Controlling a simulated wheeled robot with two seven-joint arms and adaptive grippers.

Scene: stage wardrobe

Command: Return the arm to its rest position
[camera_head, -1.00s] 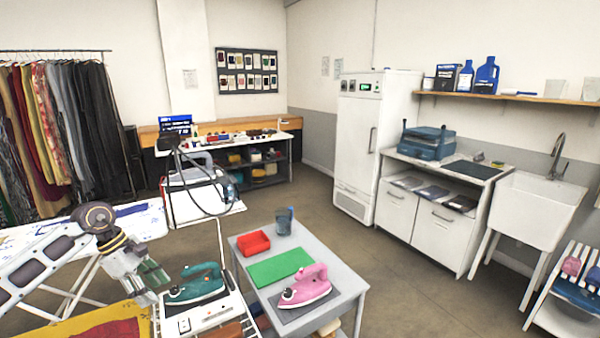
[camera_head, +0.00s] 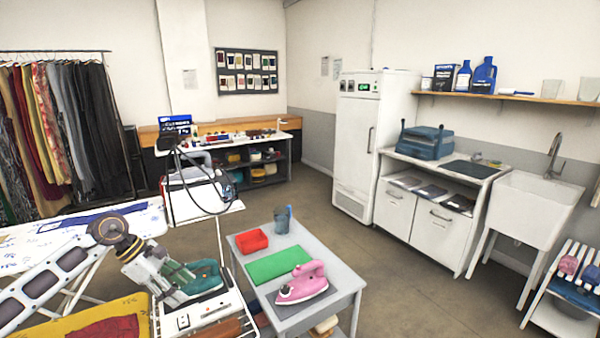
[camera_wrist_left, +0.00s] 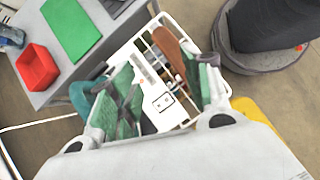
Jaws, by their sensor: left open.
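My left gripper (camera_head: 184,284) is in the lower left of the head view, with its arm coming in from the left. It is open, and nothing shows between its fingers in the wrist view (camera_wrist_left: 166,92). In the head view it overlaps the teal iron (camera_head: 207,277) on the white rack, hiding part of it. The wrist view shows a bit of the teal iron (camera_wrist_left: 82,97) beside one finger; I cannot tell the exact gap. My right gripper is in neither view.
The white rack (camera_head: 183,322) stands left of a grey table (camera_head: 345,283) with a pink iron (camera_head: 302,284), green mat (camera_head: 278,265), red bin (camera_head: 252,241) and grey cup (camera_head: 283,219). An ironing board (camera_head: 145,220) lies behind my arm. Open floor (camera_head: 330,215) extends beyond the table.

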